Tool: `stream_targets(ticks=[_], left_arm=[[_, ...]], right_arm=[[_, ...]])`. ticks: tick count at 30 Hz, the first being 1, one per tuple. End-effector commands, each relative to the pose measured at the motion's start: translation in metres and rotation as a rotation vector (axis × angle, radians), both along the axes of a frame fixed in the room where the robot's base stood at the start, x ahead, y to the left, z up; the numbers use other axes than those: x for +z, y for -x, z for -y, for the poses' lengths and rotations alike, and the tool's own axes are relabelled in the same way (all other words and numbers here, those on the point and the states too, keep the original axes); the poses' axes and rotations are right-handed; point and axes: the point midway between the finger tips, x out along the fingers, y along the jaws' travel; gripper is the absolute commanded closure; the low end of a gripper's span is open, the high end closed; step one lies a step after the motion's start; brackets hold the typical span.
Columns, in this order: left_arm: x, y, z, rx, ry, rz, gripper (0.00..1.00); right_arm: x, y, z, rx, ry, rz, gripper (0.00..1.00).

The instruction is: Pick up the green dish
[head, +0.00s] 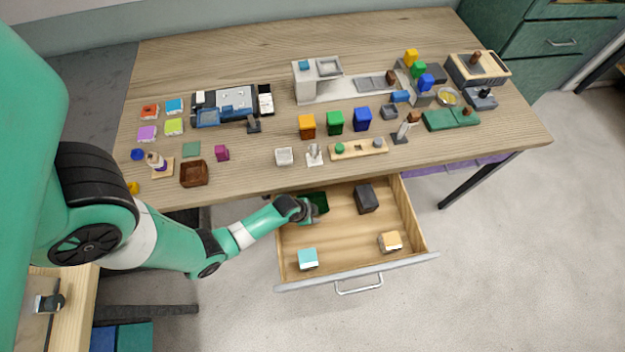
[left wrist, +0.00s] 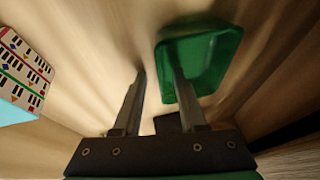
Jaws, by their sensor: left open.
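The green dish (head: 320,203) lies in the open drawer, near its back left corner. My left gripper (head: 309,214) reaches into the drawer from the left and hides part of the dish. In the left wrist view the dish (left wrist: 222,50) shows its open inside, right of centre. The left gripper's fingers (left wrist: 160,73) are apart with nothing held between them. One finger overlaps the dish's near-left wall, and the other is left of the dish; whether they touch it cannot be told. My right gripper is not in view.
The drawer (head: 345,232) also holds a dark block (head: 366,198), a cyan-and-white block (head: 308,259) and an orange-topped block (head: 390,241). The drawer's middle floor is clear. The tabletop (head: 240,65) above carries many small items.

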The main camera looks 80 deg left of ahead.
Motion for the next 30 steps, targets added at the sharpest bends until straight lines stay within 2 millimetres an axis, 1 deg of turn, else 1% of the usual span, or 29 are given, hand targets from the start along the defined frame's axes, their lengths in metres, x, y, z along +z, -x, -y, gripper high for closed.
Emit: stream_targets(ticks=[1,2,6,8,9,30], left_arm=[[0.0001,-0.0001,-0.0001,0.0,0.0,0.0,0.59],[0.0001,-0.0001,-0.0001,0.0,0.0,0.0,0.62],[0.0002,-0.0002,-0.0001,0.0,0.0,0.0,0.88],[0.0002,-0.0002,-0.0001,0.0,0.0,0.0,0.98],[0.0002,-0.0002,-0.0001,0.0,0.0,0.0,1.0],[0.0001,0.0,0.0,0.0,0.0,0.0,1.0]], right_arm=[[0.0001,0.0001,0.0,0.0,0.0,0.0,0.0],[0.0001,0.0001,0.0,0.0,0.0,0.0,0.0],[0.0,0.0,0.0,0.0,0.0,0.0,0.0],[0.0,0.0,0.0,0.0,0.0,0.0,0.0],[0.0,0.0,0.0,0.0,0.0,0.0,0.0],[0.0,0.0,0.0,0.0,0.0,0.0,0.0]])
